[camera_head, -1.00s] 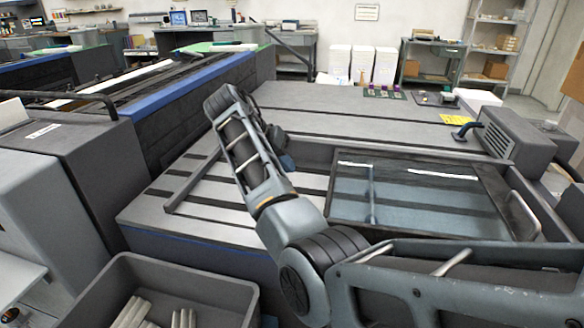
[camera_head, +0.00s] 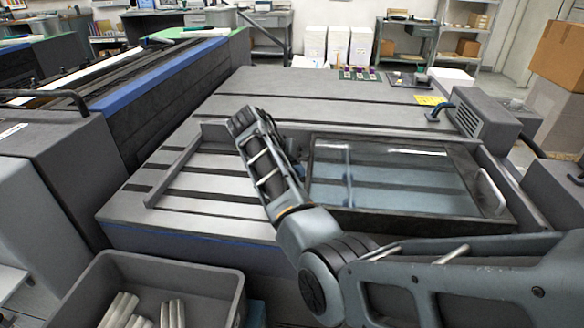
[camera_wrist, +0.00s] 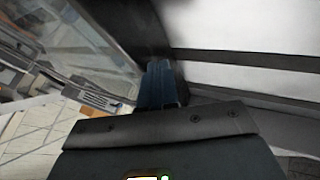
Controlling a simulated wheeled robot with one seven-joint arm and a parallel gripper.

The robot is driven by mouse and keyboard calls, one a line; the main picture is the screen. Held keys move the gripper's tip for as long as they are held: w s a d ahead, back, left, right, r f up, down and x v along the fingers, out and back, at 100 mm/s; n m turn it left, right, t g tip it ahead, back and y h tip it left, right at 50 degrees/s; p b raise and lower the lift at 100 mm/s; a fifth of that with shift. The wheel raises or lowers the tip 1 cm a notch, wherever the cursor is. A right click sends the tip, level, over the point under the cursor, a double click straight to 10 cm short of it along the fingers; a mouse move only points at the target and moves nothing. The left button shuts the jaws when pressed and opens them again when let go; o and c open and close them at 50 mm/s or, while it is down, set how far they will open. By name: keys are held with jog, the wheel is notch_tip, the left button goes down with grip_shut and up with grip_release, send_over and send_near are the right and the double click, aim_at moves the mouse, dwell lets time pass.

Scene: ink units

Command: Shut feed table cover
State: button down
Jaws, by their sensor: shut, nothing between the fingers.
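The feed table cover (camera_head: 400,190) is a clear pane in a dark frame, with a pale handle (camera_head: 491,192) at its right end. It lies over the right part of the table's recess; the slatted left part (camera_head: 205,177) is uncovered. My arm reaches in front of the cover's left edge, and my gripper is mostly hidden behind it in the head view. In the wrist view my gripper (camera_wrist: 158,85) shows blue fingers, shut and empty. The cover's pane (camera_wrist: 85,40) is left of the fingers, and pale slats are on the right. I cannot tell whether the fingers touch the frame.
A grey bin (camera_head: 150,275) with pale cylinders stands in front of the table. A grey vented box (camera_head: 484,113) with a blue lever sits at the right back. A blue-edged press unit (camera_head: 160,90) borders the left. The table's back surface (camera_head: 320,105) is mostly clear.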

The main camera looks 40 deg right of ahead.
aim_at(321, 174)
jog(key=s+d+p, duration=0.1)
jog(key=s, duration=0.1)
jog(key=s+d+p, duration=0.1)
jog(key=d+p, duration=0.1)
jog(key=shift+s+r, duration=0.15)
jog(key=shift+s, duration=0.2)
jog(key=shift+s+d+f, duration=0.2)
jog(key=shift+s+d, duration=0.05)
jog(key=shift+s, duration=0.2)
